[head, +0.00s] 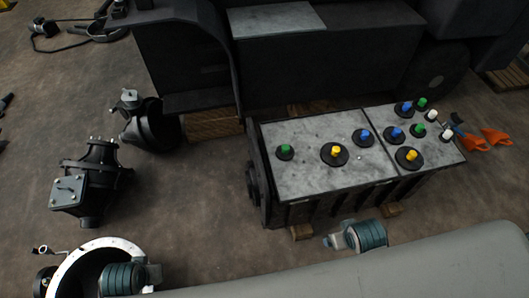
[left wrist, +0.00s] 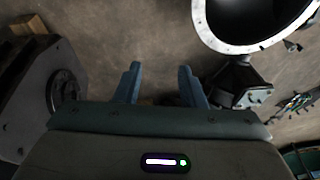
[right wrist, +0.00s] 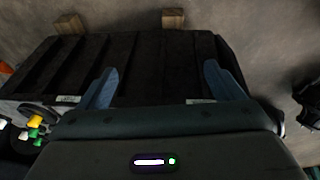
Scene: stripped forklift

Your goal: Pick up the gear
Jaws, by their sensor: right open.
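No plain toothed gear can be made out in any view, so I cannot tell which part is the gear. Round black discs with coloured knobs, one with a yellow knob (head: 334,153), sit on top of a grey-topped box (head: 300,185). My left gripper (left wrist: 158,82) has its fingers apart with bare floor between them, between the box and a pale-rimmed ring (left wrist: 205,30). My right gripper (right wrist: 160,82) is open wide and empty, its fingers in front of the box's dark ribbed side (right wrist: 150,55).
Two black castings, one with a grey plate (head: 68,190) and one behind it (head: 150,125), stand on the floor at left. The ring (head: 68,258) lies nearer. A dark forklift body (head: 330,60) stands behind the box. Orange pieces (head: 496,137) lie at right.

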